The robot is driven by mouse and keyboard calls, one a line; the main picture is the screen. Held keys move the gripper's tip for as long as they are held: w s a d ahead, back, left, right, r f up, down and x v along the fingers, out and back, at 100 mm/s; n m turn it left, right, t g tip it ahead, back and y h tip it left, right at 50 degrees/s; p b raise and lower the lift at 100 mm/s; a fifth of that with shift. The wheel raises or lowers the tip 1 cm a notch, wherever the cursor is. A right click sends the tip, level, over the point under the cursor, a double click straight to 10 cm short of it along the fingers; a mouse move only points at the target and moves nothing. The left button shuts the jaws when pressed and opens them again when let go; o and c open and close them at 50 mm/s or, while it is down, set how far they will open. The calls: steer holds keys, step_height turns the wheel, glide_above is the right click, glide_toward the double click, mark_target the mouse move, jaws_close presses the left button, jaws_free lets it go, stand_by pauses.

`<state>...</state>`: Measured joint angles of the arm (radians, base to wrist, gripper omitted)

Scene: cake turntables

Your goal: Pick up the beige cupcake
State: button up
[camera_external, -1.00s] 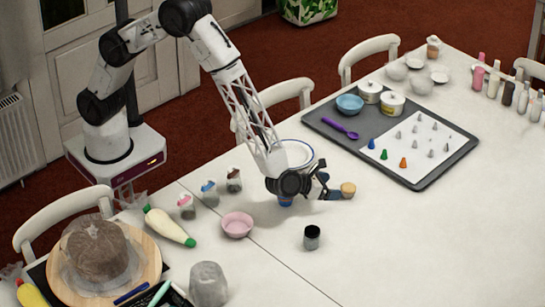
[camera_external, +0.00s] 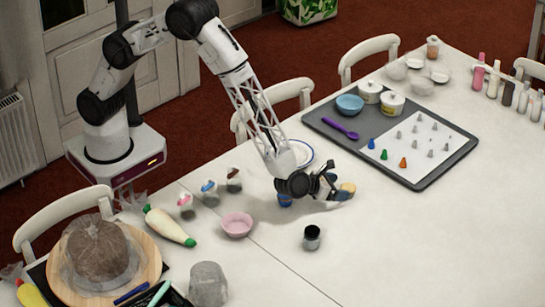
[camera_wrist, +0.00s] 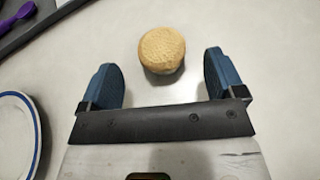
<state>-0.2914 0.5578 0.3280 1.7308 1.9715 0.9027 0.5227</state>
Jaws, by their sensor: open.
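The beige cupcake (camera_wrist: 162,50) shows in the wrist view as a round, tan top on the white table, centred just ahead of my fingers. My gripper (camera_wrist: 163,72) is open and empty, with one blue finger to each side and the cupcake between and slightly beyond the tips. In the external view the cupcake (camera_external: 348,187) is at the right of my gripper (camera_external: 338,190), partly covered by a finger. Whether a finger touches it cannot be told there.
A blue-rimmed white plate (camera_wrist: 17,135) lies left in the wrist view. A pink bowl (camera_external: 237,224) and a dark jar (camera_external: 312,237) stand nearer the front. A grey tray (camera_external: 437,178) lies behind. The table's right front is clear.

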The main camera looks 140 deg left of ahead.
mark_target(344, 187)
steer(key=shift+x, duration=2.3)
steer(key=shift+d, duration=0.1)
steer(key=c, duration=1)
